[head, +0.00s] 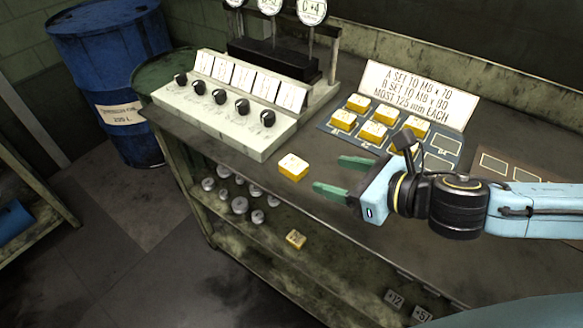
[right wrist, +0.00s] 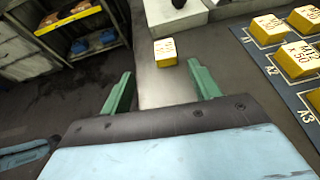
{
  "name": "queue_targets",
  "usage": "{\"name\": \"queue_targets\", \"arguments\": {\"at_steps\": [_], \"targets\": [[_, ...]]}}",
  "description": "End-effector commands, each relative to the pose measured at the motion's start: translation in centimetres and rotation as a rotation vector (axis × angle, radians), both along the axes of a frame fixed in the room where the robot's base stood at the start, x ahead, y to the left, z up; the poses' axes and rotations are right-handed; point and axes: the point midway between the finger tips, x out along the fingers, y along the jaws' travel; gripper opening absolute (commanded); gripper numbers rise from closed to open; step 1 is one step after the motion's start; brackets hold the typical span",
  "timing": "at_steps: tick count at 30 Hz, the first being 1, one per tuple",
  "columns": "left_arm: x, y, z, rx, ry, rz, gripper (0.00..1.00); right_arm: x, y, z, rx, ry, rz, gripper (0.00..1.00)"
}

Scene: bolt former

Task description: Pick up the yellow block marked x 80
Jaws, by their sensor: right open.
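A yellow block (head: 293,167) with a pale top stands alone near the front edge of the bench top. It also shows in the right wrist view (right wrist: 165,52), just beyond the fingertips; its marking is too small to read for certain. My right gripper (head: 333,175) is open and empty, to the right of this block, its green fingers pointing at it. In the right wrist view the block lies ahead of the gap between the fingers (right wrist: 160,72). Several more yellow blocks (head: 373,132) sit on a blue-grey marked mat. My left gripper is not in view.
A control box (head: 225,105) with black knobs stands behind the lone block. A sign (head: 418,93) stands behind the mat (head: 440,142). Below, a shelf (head: 262,235) holds grey round pieces and another yellow block (head: 295,239). A blue drum (head: 115,80) stands at left.

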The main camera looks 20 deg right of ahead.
Motion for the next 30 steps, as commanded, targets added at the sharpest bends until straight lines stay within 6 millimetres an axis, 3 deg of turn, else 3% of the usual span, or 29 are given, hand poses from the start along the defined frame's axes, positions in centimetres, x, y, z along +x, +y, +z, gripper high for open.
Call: {"name": "queue_targets", "arguments": {"at_steps": [9,18,30], "targets": [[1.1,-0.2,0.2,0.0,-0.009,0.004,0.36,4.2,2.8,-2.0,0.006,0.0,-0.002,0.62],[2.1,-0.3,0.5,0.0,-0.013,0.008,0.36,5.9,3.7,-3.0,0.004,0.002,-0.003,0.62],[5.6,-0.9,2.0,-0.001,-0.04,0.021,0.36,9.6,5.3,-5.2,0.005,0.002,-0.003,0.62]]}}
